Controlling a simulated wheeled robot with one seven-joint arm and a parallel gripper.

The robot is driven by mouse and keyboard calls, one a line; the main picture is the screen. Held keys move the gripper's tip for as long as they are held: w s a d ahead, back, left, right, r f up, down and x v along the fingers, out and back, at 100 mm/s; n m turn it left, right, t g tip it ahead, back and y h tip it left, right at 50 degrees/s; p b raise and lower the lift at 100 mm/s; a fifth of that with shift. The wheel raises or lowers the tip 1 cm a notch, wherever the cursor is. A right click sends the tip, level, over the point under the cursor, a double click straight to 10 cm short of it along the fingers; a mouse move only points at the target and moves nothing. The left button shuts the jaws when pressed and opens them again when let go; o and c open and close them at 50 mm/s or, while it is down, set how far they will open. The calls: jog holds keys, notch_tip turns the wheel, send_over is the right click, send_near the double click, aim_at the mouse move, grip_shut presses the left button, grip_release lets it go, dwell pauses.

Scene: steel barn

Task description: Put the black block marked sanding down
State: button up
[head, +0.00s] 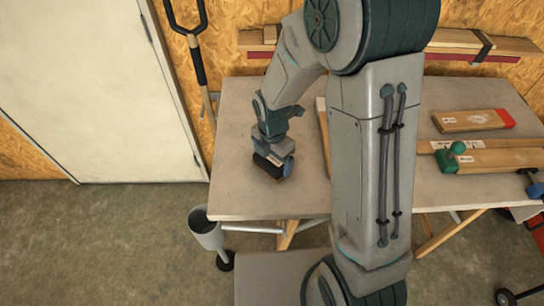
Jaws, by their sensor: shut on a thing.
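The black block (267,168) has a brownish side edge and is held over the left part of the grey workbench (236,200). My gripper (277,158) points down and is shut on the block from above. The block is at or very near the bench top; I cannot tell whether it touches. Its marking is too small to read.
Wooden boards, one with a red end (475,120), lie on the bench's right side with a green-headed tool (448,160). My arm hides the bench's middle. The bench top around the block is clear.

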jog(key=shift+f, duration=0.15)
jog(key=o, duration=0.8)
notch_tip(320, 180, up, 12)
jog(key=s+d+r+m+t, duration=0.1)
jog(key=s+d+r+m, duration=0.3)
jog(key=m, duration=0.9)
jog(key=s+d+r+m+t, duration=0.2)
jog(key=s+d+r+m, duration=0.2)
jog(key=m, duration=0.9)
jog(key=s+d, duration=0.3)
jog(key=s, duration=0.2)
jog(key=shift+d+m, duration=0.3)
jog(key=shift+d, duration=0.05)
jog(key=shift+r, duration=0.1)
